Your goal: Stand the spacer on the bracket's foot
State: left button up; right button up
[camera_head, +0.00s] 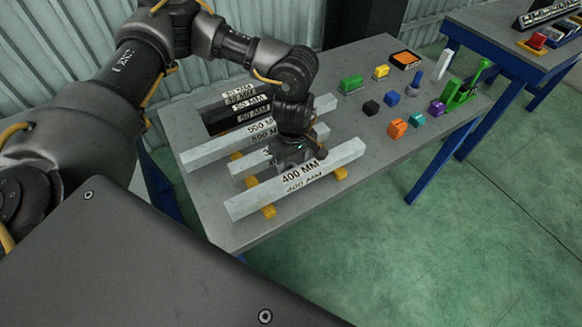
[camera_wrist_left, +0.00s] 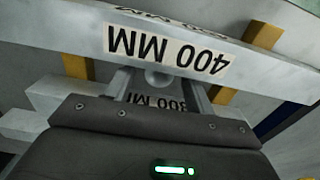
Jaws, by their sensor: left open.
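I cannot tell for sure which thing is the spacer or the bracket. Small coloured pieces stand on the table's right part, among them a green upright frame-like piece (camera_head: 460,92) and a pale upright block (camera_head: 444,65). My left gripper (camera_head: 298,160) is low over the rack of pale bars, just behind the front 400 MM bar (camera_head: 296,182). In the left wrist view its two fingers (camera_wrist_left: 157,88) are apart, with the 400 MM bar (camera_wrist_left: 240,62) beyond them. A bar marked 300 MM (camera_wrist_left: 168,104) shows between the fingers, partly hidden by the gripper body. My right gripper is out of view.
The bars rest on yellow supports (camera_head: 269,211). Another pale bar (camera_head: 225,146) and dark bars (camera_head: 222,116) lie behind. Orange (camera_head: 397,128), black (camera_head: 371,107) and blue (camera_head: 392,98) blocks stand to the right. A second table (camera_head: 500,38) stands at the upper right.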

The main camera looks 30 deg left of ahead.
pick_arm(q)
jog(key=shift+f, duration=1.15)
jog(key=c, duration=0.4)
grip_shut()
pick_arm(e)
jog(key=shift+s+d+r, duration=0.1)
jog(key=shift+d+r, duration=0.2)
pick_arm(q)
jog(key=shift+r, duration=0.1)
